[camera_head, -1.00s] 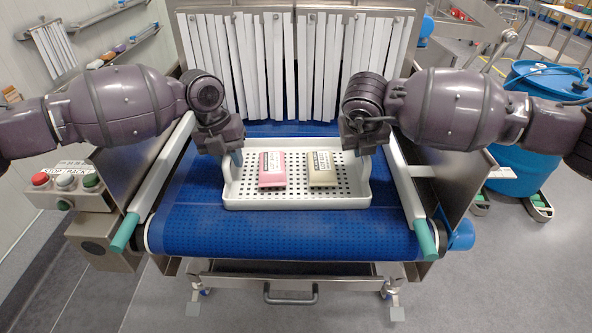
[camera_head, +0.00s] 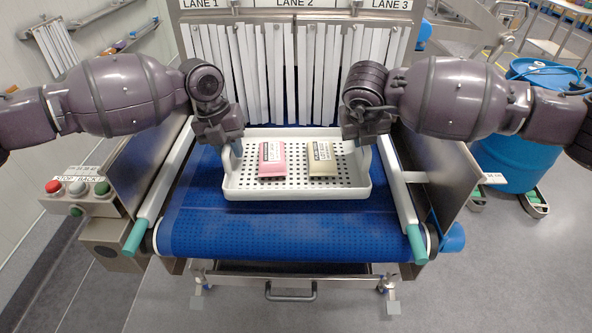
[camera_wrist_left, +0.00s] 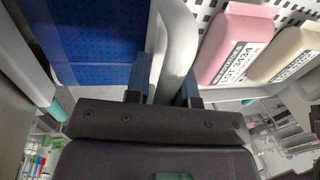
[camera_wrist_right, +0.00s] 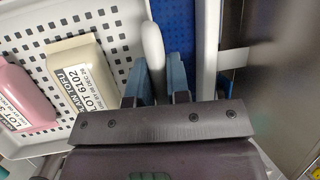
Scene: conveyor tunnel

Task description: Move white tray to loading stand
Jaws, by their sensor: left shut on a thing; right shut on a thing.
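The white tray (camera_head: 345,193), with a perforated floor, is over the blue conveyor belt in the head view. It carries a pink labelled pack (camera_head: 271,159) and a cream labelled pack (camera_head: 322,158). My left gripper (camera_head: 234,147) is shut on the tray's left end; its two blue fingers straddle the white rim in the left wrist view (camera_wrist_left: 165,80). My right gripper (camera_head: 362,145) is shut on the right end, and the rim runs between its fingers in the right wrist view (camera_wrist_right: 158,85). The tray looks level. I see no loading stand in these views.
The blue belt (camera_head: 290,235) has side rails with teal ends (camera_head: 134,238). White strip curtains (camera_head: 290,75) hang behind the tray under lane signs. A button box (camera_head: 78,190) stands at left, a blue drum (camera_head: 530,130) at right. Grey floor is open in front.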

